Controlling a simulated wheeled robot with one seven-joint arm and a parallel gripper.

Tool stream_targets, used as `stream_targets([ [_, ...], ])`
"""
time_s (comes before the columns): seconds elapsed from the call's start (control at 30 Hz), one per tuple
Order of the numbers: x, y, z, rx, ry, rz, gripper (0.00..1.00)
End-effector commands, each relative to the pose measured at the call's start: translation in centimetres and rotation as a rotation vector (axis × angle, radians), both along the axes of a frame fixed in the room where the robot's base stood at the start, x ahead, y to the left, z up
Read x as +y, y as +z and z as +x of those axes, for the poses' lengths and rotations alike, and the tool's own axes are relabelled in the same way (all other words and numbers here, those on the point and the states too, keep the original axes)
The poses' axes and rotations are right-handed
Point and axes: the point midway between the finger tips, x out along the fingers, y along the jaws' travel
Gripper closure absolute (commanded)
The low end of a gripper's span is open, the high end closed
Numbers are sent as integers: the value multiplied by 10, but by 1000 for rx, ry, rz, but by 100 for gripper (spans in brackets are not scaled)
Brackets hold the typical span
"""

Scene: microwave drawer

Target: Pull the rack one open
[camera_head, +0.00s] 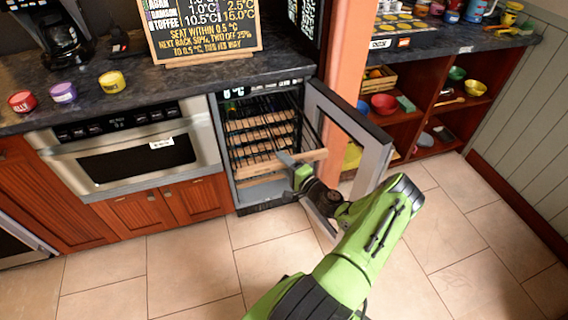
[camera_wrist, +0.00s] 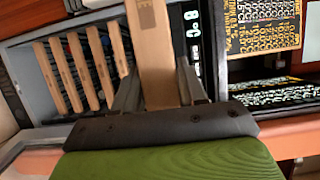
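A small under-counter cooler (camera_head: 222,150) has its glass door (camera_head: 350,140) swung open to the right. Inside are several wire racks with wooden fronts (camera_head: 258,122). One rack's wooden front (camera_head: 255,170) stands out forward of the others; the wrist view shows it (camera_wrist: 155,45) on the side by the digital display (camera_wrist: 193,22). My gripper (camera_head: 288,160) is at this front. In the wrist view my gripper's fingers (camera_wrist: 158,88) lie on both sides of the board and appear to be closed on it. The fingertips' contact is partly hidden.
The open door stands close beside my arm. An oven (camera_head: 140,150) is left of the cooler and an open shelf unit (camera_head: 425,110) is to the right. A chalkboard (camera_head: 205,30) stands on the counter. The tiled floor (camera_head: 190,265) in front is clear.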

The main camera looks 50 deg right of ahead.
Motion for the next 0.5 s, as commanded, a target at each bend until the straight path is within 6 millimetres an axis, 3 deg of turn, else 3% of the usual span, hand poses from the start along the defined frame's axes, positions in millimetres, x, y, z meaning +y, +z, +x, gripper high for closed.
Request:
stream_targets([
  [0.03, 0, 0, 0, 1, -2, -1, 56],
  [0.17, 0, 0, 0, 1, -1, -1, 38],
  [0.5, 1, 0, -8, 3, -1, 1, 38],
])
